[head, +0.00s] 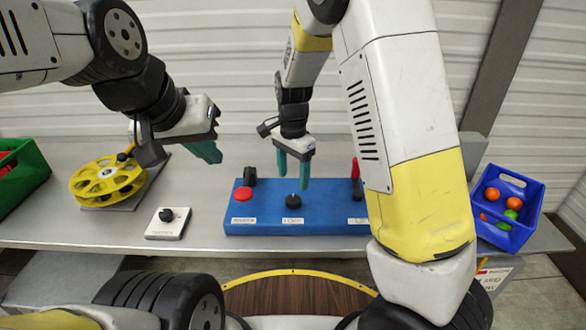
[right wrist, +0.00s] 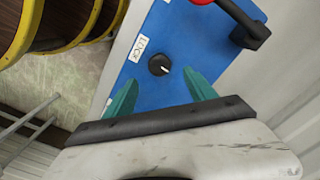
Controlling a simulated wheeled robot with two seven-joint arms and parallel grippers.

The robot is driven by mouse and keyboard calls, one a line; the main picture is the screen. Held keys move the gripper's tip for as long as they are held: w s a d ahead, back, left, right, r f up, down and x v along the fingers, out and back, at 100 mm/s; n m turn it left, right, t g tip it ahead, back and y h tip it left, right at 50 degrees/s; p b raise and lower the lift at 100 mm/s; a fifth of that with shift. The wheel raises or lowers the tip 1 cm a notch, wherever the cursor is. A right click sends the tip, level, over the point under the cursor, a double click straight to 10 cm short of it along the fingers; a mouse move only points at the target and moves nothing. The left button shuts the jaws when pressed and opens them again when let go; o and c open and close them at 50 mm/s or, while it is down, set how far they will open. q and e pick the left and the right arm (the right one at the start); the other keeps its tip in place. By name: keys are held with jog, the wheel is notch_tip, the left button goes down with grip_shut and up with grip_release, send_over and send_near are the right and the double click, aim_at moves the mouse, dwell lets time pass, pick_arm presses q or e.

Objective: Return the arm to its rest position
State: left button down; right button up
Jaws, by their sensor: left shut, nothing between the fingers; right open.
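My right gripper (head: 291,168) points down over the blue control box (head: 262,220), its teal fingers apart and empty. In the head view its fingertips are close to the black knob (head: 293,200). In the right wrist view the knob (right wrist: 159,65) lies beyond and between the open fingers (right wrist: 165,92), and the gripper does not hold it. My left gripper (head: 208,152) is shut and empty, raised over the table between the yellow reel and the box.
A yellow reel (head: 108,181) and a small white knob box (head: 168,222) are on the grey table (head: 90,228). The blue box also carries a red button (head: 243,193) and a red-tipped lever (head: 355,170). A green bin (head: 28,170) is left; a blue crate (head: 528,205) with balls is right.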

jog(key=shift+s+d+r, duration=0.1)
jog(key=shift+d+r, duration=0.1)
jog(key=shift+r, duration=0.2)
jog(key=s+d+r+n+t+y, duration=0.1)
jog(key=s+d+r+n+t, duration=0.2)
jog(key=s+d+r+n, duration=0.2)
jog(key=s+d+r+n+t+y, duration=0.1)
jog(key=s+d+r+n+t, duration=0.2)
jog(key=s+d+r, duration=0.5)
jog(key=shift+s+d+r+n, duration=0.4)
jog(key=shift+s+r+n, duration=0.5)
jog(key=shift+s+r, duration=2.25)
jog(key=shift+s+f, duration=0.2)
